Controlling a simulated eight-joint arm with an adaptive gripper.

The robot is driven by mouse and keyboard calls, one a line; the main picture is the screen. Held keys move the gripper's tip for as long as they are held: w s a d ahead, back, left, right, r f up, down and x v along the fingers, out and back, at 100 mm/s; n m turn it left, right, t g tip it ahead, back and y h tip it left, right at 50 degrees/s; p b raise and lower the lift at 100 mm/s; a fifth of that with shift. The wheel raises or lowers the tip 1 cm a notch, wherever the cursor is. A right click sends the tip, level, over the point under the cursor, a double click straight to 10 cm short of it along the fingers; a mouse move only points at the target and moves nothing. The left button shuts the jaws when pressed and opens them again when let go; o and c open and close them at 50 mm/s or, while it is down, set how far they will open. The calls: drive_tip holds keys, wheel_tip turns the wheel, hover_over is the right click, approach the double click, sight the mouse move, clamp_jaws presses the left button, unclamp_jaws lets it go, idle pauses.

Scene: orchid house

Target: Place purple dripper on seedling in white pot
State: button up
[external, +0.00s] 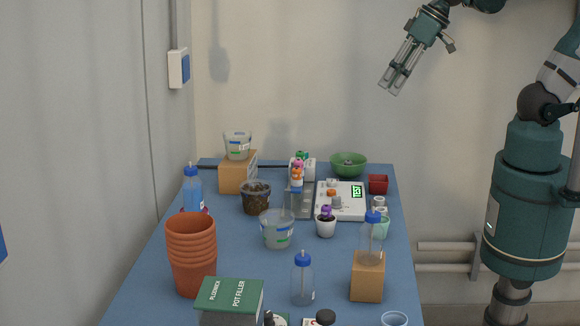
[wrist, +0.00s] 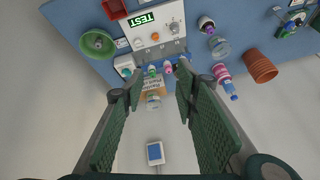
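A small white pot (external: 325,229) stands near the middle of the blue table, with a purple piece (external: 326,211) at its top. I cannot tell whether that piece is a dripper or part of the seedling. A white pot with a purple top also shows in the wrist view (wrist: 206,23). Small coloured pieces, orange, pink and green, cluster at a grey rack (external: 300,202) left of the white device; a pink-purple one (wrist: 167,68) shows in the wrist view. My gripper (external: 389,90) is high above the table's back right, fingers apart and empty; it also shows in the wrist view (wrist: 157,88).
The white device with a TEST display (external: 348,207) lies behind the pot. A clear cup (external: 277,231), a green bowl (external: 348,164), a terracotta pot stack (external: 192,255), a blue-capped bottle (external: 303,283) and a cardboard box (external: 367,278) stand around. The air around my gripper is free.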

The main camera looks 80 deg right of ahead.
drive_tip(key=shift+s+d+n+t, duration=0.3)
drive_tip(key=shift+s+d+n, duration=0.35)
drive_tip(key=shift+s+n, duration=0.3)
drive_tip(key=shift+s+d+n+t, duration=0.3)
drive_tip(key=shift+s+d+n, duration=0.4)
drive_tip(key=shift+s, duration=0.3)
drive_tip(key=shift+f+b, duration=1.5)
drive_tip(key=shift+f, duration=0.05)
